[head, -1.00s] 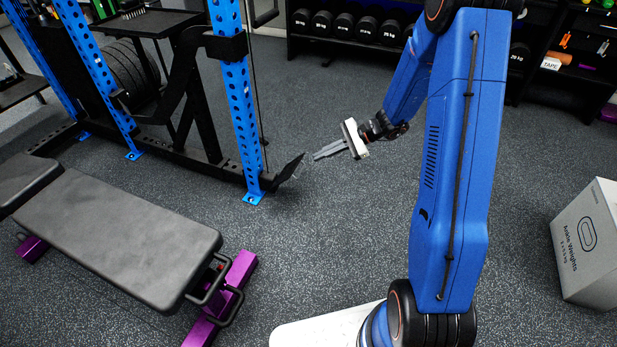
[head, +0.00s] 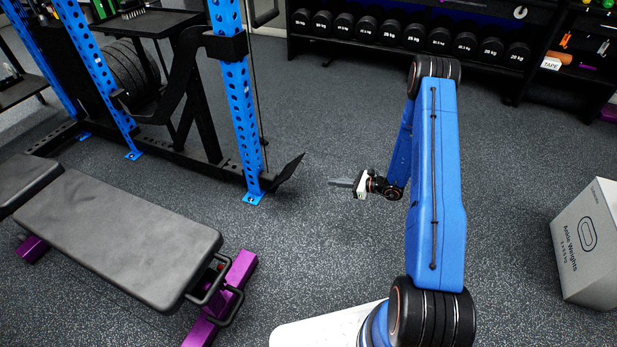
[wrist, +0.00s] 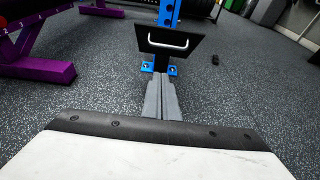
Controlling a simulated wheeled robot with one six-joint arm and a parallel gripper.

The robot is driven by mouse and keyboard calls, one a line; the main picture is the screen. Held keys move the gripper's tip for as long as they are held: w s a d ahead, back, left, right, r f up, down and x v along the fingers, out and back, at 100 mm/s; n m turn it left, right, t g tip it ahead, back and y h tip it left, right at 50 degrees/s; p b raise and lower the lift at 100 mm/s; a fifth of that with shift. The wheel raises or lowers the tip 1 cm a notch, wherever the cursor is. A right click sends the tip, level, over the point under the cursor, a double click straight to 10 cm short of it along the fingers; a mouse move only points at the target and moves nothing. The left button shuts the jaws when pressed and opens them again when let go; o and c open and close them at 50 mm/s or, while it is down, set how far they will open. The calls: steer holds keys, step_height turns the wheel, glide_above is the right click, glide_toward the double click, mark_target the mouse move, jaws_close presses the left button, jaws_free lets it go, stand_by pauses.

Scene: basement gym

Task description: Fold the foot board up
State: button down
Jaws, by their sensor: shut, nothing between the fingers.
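The foot board (head: 289,171) is a black plate at the foot of the blue rack upright, tilted with its free edge raised off the floor.
A black bench (head: 120,235) with purple legs stands at left. The blue rack upright (head: 238,110) rises behind the board. A dumbbell rack (head: 400,60) lines the back, and a grey box (head: 590,245) stands at right. The floor around my gripper is clear.

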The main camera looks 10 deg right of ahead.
steer(key=shift+d+f, duration=0.1)
steer(key=shift+f, duration=0.15)
steer(key=r+x, duration=0.2)
steer(key=x, duration=1.1)
steer(key=shift+w+a+r, duration=0.25)
steer(key=shift+a+r, duration=0.05)
steer(key=shift+r, duration=0.1)
steer(key=shift+r, duration=0.2)
steer(key=shift+w+a+r+h, duration=0.15)
steer(key=shift+a+r+h, duration=0.05)
steer(key=shift+r+h, duration=0.1)
